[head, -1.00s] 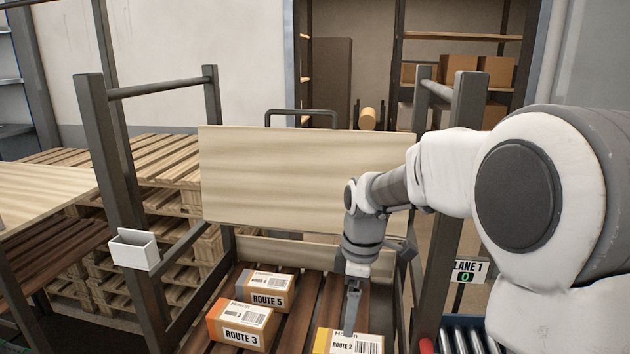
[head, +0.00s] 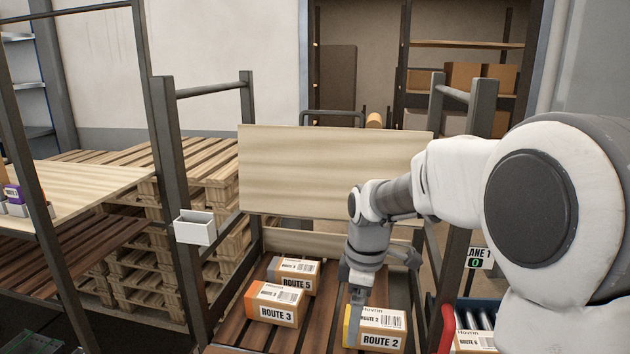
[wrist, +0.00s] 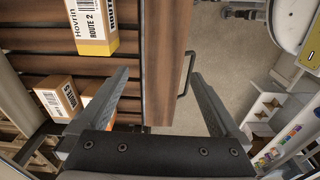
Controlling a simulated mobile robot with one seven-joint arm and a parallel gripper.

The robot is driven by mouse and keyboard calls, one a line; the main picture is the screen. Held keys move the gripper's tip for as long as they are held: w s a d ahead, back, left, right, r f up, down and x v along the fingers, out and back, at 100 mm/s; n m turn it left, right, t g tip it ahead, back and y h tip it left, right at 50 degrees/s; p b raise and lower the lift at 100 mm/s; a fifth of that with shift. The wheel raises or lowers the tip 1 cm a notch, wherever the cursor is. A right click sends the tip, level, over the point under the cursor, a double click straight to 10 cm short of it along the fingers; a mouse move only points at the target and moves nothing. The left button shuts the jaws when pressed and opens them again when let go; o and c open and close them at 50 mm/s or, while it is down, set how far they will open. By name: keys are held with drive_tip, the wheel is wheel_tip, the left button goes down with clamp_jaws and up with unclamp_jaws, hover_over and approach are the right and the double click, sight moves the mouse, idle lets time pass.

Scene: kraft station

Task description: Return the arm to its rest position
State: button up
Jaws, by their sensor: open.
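My arm reaches in from the right of the head view and bends down over a slatted wooden rack shelf (head: 240,333). My gripper (head: 356,312) points down beside the Route 2 box (head: 382,330), a brown carton with a yellow end. In the wrist view my gripper (wrist: 165,85) has its fingers spread wide with nothing between them. The Route 2 box (wrist: 92,25) lies beyond the left fingertip there, outside the jaws. Whether a finger touches the box cannot be told from the head view.
Route 3 (head: 276,304) and Route 5 (head: 293,274) boxes stand left of my gripper. Dark rack posts (head: 178,200) and a pale upright board (head: 330,172) surround the shelf. A Route 6 box (head: 475,340) sits at lower right. A white holder (head: 195,228) hangs on the left post.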

drive_tip(key=s+d+r+m+t, duration=0.1)
drive_tip(key=s+d+r+m, duration=0.1)
drive_tip(key=s+m, duration=0.3)
drive_tip(key=s+d+r+m+t, duration=0.2)
drive_tip(key=s+r+m, duration=0.2)
drive_tip(key=s, duration=0.4)
drive_tip(key=s+d+r+m+t, duration=0.2)
drive_tip(key=s+m, duration=0.4)
drive_tip(key=s, duration=0.1)
drive_tip(key=shift+s+d+r+h, duration=0.3)
drive_tip(key=shift+d+r, duration=0.05)
drive_tip(key=shift+r, duration=0.05)
